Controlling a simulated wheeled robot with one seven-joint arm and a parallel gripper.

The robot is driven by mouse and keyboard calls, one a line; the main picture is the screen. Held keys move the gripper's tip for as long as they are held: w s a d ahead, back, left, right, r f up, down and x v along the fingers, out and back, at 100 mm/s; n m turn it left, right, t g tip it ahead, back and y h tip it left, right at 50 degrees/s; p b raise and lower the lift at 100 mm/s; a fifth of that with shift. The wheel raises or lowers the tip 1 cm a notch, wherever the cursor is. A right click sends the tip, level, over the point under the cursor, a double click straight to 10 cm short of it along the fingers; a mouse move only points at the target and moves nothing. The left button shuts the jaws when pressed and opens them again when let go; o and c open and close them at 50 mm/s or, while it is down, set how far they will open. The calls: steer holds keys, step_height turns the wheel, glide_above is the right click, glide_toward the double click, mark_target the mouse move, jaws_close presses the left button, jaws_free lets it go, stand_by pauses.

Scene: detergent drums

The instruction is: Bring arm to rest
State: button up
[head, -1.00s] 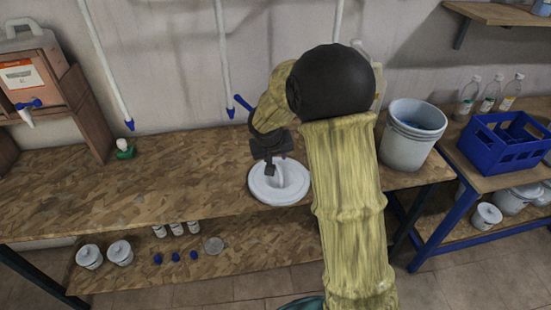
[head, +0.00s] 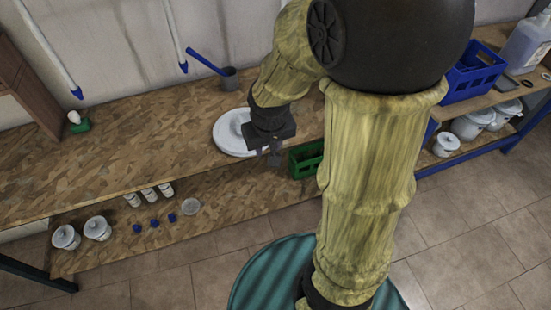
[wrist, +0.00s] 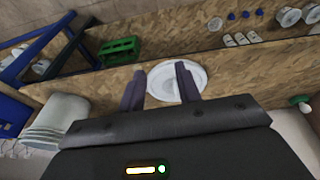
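My gripper (head: 264,152) is in front of and above the workbench's front edge, near a white round lid (head: 222,138). In the wrist view my gripper (wrist: 160,84) has its two fingers apart. Nothing is held between them; the white lid (wrist: 166,92) lies on the bench beyond the gap, apart from the fingers. In the head view my arm crosses the right half of the picture and hides part of the bench.
The workbench (head: 120,150) has a lower shelf with several white pots, bottles and blue caps. A green crate (head: 306,160) is right of my gripper. A blue crate (head: 474,72) stands on the right-hand table. A pale bucket (wrist: 60,122) shows in the wrist view.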

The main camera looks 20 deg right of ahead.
steer(key=shift+y, duration=0.3)
steer(key=s, duration=0.5)
steer(key=shift+s+d+f, duration=0.1)
steer(key=shift+s, duration=0.25)
step_height(320, 180, up, 6)
steer(key=p, duration=0.6)
